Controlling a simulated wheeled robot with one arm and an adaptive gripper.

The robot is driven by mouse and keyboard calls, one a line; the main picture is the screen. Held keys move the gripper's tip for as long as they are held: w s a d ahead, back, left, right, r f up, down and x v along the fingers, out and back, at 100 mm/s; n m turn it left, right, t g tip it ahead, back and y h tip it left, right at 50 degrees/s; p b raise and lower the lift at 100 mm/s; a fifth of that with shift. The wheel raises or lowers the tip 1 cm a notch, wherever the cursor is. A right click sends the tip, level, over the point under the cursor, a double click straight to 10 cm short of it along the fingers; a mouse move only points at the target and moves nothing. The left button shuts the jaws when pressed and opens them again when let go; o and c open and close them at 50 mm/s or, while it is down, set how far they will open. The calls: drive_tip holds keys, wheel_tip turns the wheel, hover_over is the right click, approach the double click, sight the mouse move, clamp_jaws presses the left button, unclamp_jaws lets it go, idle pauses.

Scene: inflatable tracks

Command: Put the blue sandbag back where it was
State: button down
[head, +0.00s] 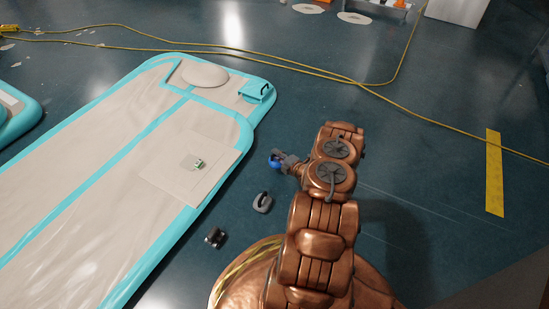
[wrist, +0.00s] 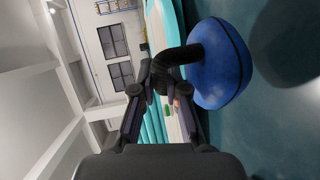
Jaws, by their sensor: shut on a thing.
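The blue sandbag (wrist: 222,64) is a round blue bag with a dark curved handle (wrist: 178,54). My gripper (wrist: 162,75) is shut on that handle, and the bag hangs to one side of the fingers in the wrist view. In the head view my gripper (head: 284,161) is right of the inflatable track, with the blue sandbag (head: 274,160) at its tip. The bag appears held above the dark floor; its exact height is hard to tell. A grey thing with a curved handle (head: 262,202) and a small dark thing (head: 215,237) stand on the floor nearby.
The beige inflatable track (head: 110,190) with turquoise edges fills the left. It bears a square pad (head: 170,170) with a small green-and-white thing (head: 197,163), a pale disc (head: 204,75) and a turquoise box (head: 257,91). Yellow cables (head: 290,68) cross the floor behind. Floor right of my arm is clear.

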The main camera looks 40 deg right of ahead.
drive_tip(key=w, duration=0.1)
drive_tip(key=w+d, duration=0.1)
drive_tip(key=w+b, duration=0.1)
drive_tip(key=shift+d+f, duration=0.15)
drive_tip(key=shift+d, duration=0.2)
drive_tip(key=shift+w+d+f+b, duration=0.2)
drive_tip(key=shift+w+b, duration=0.2)
drive_tip(key=shift+w, duration=0.05)
wheel_tip(320, 180, down, 3)
drive_tip(key=shift+f+b, duration=0.1)
drive_tip(key=shift+b, duration=1.05)
drive_tip(key=c, duration=1.2)
unclamp_jaws()
drive_tip(key=shift+f, duration=0.1)
